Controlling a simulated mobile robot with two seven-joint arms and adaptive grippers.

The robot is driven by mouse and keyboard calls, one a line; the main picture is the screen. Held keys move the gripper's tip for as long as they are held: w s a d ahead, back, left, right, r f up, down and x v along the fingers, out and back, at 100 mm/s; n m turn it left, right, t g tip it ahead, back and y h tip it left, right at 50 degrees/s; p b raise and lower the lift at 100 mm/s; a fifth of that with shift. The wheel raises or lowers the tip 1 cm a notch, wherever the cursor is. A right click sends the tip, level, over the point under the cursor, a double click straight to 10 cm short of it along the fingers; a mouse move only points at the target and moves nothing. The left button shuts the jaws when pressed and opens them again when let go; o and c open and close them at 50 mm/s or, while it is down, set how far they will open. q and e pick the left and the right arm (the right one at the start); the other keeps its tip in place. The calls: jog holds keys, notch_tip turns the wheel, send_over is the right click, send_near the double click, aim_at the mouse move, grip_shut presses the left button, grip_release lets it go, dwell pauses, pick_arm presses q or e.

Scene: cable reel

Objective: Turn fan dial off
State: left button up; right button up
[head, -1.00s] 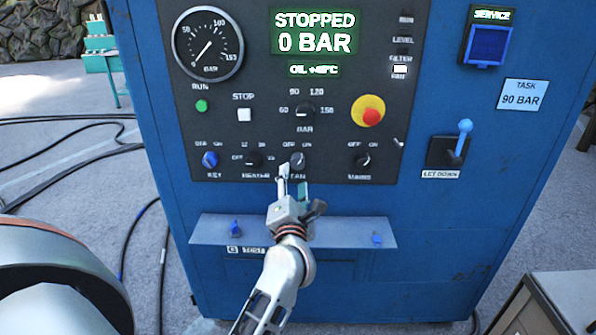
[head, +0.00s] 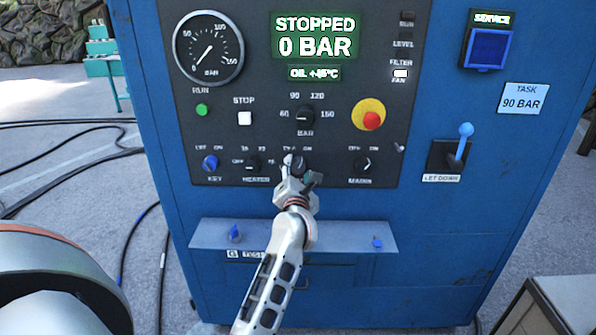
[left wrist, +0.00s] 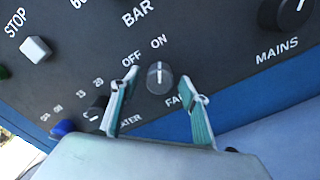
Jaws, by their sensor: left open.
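The fan dial (head: 299,162) is a dark round knob on the black control panel, partly hidden by my gripper in the head view. In the left wrist view, the fan dial (left wrist: 159,77) shows clearly, with its white line pointing toward the ON label. My left gripper (head: 300,176) is open at the panel, just below and in front of the dial. In the left wrist view, the two fingers of my left gripper (left wrist: 161,88) stand on either side of the dial, with gaps to it. Contact cannot be seen. My right gripper is not in view.
The heater dial (head: 252,164) is close on the left and the mains dial (head: 362,164) on the right. The pressure selector (head: 305,115) sits above. A narrow blue ledge (head: 340,236) juts out below. The display (head: 315,36) reads STOPPED, 0 BAR.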

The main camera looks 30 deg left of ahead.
pick_arm(q)
jog(key=c, duration=1.1)
